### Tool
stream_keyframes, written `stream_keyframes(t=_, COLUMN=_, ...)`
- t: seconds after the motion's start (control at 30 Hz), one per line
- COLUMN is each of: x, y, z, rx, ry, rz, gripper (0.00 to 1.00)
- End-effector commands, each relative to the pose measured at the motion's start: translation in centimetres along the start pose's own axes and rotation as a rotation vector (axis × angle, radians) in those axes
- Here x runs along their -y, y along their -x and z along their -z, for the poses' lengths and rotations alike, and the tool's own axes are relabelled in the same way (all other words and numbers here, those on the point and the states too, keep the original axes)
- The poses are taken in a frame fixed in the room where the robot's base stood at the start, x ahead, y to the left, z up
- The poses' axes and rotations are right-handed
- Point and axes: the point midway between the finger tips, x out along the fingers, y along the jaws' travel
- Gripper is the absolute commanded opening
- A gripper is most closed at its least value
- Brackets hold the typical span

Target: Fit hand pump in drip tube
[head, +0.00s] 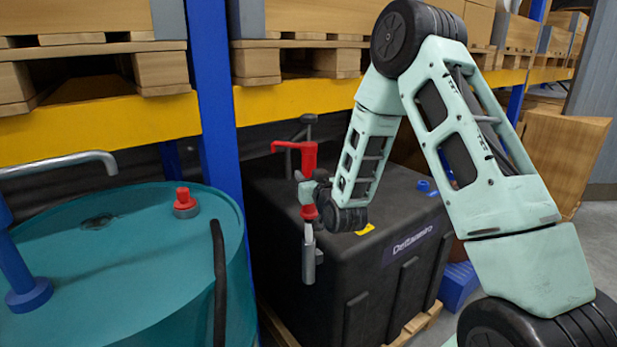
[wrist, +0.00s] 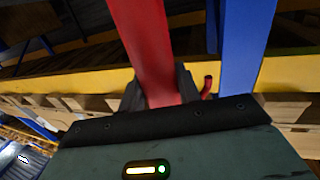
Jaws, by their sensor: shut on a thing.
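The hand pump (head: 309,157) is red, with a spout pointing left and a dark handle on top. It is upright in front of the black tank. My gripper (head: 312,190) is shut around its red body, between the spout and a lower red collar. In the wrist view the red pump body (wrist: 147,45) runs between the fingers (wrist: 160,92). A silver shaft hangs below the collar. A grey tube (head: 308,268), perhaps the drip tube, shows at the shaft's lower end. I cannot tell whether the shaft is inside it.
A black tank (head: 375,270) stands on a pallet behind the pump. A teal drum (head: 120,235) at left carries a red cap (head: 185,203) and a blue pump with a grey spout. A blue rack post (head: 212,100) and yellow beam (head: 290,105) stand behind. Grey floor shows at right.

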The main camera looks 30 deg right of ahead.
Motion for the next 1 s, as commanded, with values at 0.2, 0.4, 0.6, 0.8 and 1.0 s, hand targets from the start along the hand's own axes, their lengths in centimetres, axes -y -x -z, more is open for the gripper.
stream_keyframes(t=0.2, x=0.01, y=-0.02, z=-0.38, rx=-0.002, ry=0.0, rz=0.0, gripper=0.06)
stream_keyframes(t=0.4, x=0.01, y=-0.02, z=-0.72, rx=-0.002, ry=0.0, rz=0.0, gripper=0.06)
stream_keyframes(t=0.6, x=0.01, y=-0.02, z=-0.79, rx=-0.002, ry=0.0, rz=0.0, gripper=0.06)
stream_keyframes(t=0.8, x=0.0, y=-0.02, z=-0.77, rx=-0.002, ry=0.0, rz=0.0, gripper=0.06)
stream_keyframes(t=1.0, x=0.0, y=-0.02, z=-0.77, rx=-0.002, ry=0.0, rz=0.0, gripper=0.06)
